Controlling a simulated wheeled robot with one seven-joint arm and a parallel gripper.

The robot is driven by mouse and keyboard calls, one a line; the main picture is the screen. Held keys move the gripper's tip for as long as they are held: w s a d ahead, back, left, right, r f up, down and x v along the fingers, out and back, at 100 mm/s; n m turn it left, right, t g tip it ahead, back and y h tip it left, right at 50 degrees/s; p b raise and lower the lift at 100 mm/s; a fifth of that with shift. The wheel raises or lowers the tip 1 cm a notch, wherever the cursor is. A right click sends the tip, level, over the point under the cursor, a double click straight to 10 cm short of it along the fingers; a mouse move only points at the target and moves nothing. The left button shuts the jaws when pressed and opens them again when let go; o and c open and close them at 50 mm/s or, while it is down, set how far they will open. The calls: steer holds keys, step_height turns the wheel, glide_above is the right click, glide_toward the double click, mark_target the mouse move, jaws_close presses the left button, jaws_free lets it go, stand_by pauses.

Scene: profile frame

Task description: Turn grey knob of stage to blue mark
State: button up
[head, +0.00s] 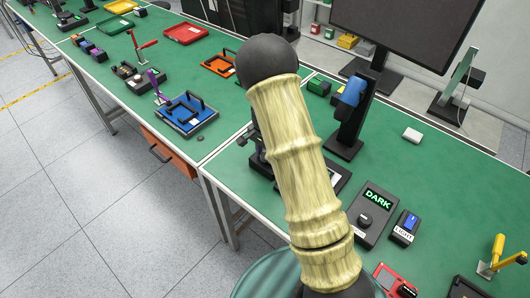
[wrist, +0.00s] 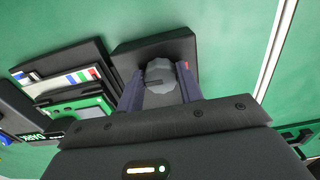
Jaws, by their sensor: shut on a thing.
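In the wrist view the grey knob (wrist: 160,73), a faceted round cap with a dark line on its face, sits on the dark block of the stage (wrist: 150,47). My gripper (wrist: 160,84) has one finger on either side of the knob and is shut on it. The lower part of the knob is hidden between the fingers and the gripper body. I cannot make out a blue mark on the stage beside the knob.
Beside the stage is a dark panel with red, blue and green patches (wrist: 72,82). A blue tray (head: 187,115) lies left of my arm.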

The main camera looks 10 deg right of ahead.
steer(key=shift+w+r, duration=0.1)
steer(key=o, duration=1)
step_height(320, 180, up, 17)
steer(key=shift+r+b, duration=0.15)
steer(key=shift+b, duration=0.95)
steer(key=s+f+n+t, duration=0.1)
steer(key=s+n, duration=0.2)
steer(key=s, duration=0.4)
steer(key=s+f+n, duration=0.1)
steer(key=s+n, duration=0.3)
steer(key=s, duration=0.2)
steer(key=s+f+n+t, duration=0.1)
steer(key=s+n, duration=0.3)
steer(key=s, duration=0.3)
steer(key=shift+s+d+f+t, duration=0.15)
steer(key=shift+s+t, duration=0.15)
steer(key=shift+s, duration=0.05)
